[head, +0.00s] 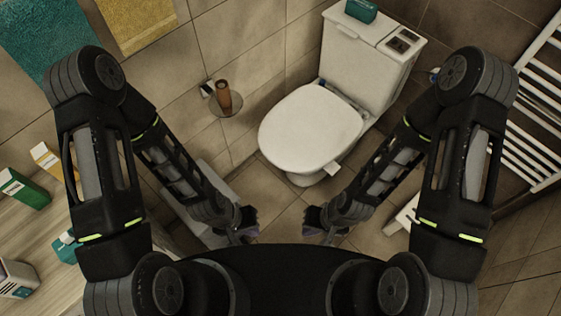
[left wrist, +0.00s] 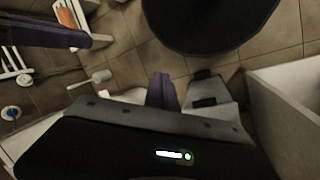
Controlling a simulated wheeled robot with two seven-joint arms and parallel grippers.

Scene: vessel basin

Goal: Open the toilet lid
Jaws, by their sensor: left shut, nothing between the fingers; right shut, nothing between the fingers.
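The white toilet lid (head: 311,127) is down over the bowl in the head view. It is hinged at the white tank (head: 362,62) behind it. A small white tab (head: 333,169) sticks out at the lid's front right edge. My left gripper (head: 250,229) is shut and empty, low and in front of the toilet to its left. My right gripper (head: 311,231) is shut and empty, below the lid's front edge. Neither touches the lid. The left gripper's purple fingers (left wrist: 162,92) also show in the left wrist view.
A brown cylinder on a round holder (head: 226,98) is at the left wall. A white towel rail (head: 535,120) stands right. A wooden counter (head: 50,228) with boxes is left.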

